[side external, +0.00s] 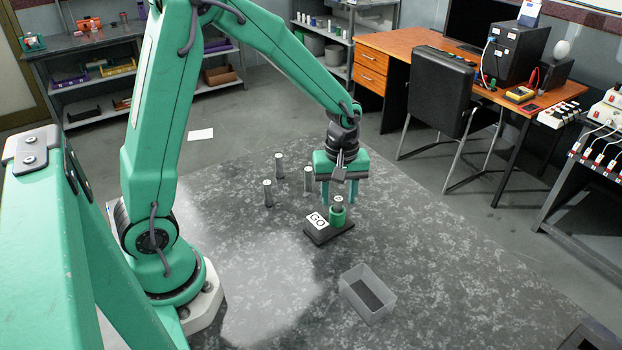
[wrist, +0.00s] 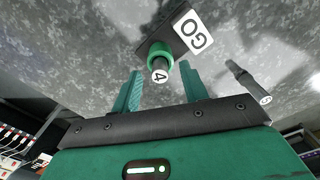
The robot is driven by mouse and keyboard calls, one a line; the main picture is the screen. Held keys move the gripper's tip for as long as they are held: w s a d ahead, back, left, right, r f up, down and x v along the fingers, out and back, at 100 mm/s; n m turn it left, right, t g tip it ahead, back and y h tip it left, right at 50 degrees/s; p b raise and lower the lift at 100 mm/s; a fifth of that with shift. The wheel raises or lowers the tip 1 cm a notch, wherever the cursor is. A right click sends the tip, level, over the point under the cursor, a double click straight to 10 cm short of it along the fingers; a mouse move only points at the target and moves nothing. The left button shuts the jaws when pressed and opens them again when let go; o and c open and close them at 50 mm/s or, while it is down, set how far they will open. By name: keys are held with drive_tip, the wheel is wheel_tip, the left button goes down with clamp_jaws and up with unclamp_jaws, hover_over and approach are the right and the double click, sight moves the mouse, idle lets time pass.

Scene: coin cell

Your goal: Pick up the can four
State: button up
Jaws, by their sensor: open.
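The can four (wrist: 159,76) shows its white top with a black 4 in the wrist view. It stands upright in a green ring holder (wrist: 157,50) on a dark base marked GO. In the side view the can (side external: 338,201) rises from the green holder (side external: 338,217) on the dark GO base (side external: 329,232). My gripper (side external: 339,200) is open above the holder, with one finger on each side of the can's top. In the wrist view my gripper's green fingers (wrist: 161,87) are spread apart with the can between and beyond them. I cannot tell whether either finger touches it.
Several metal cans stand left of my gripper, including the front one (side external: 267,193) and the back one (side external: 279,166). A clear open bin (side external: 368,294) sits in front of the GO base.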

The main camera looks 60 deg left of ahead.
drive_tip(key=shift+f, duration=0.85)
clamp_jaws()
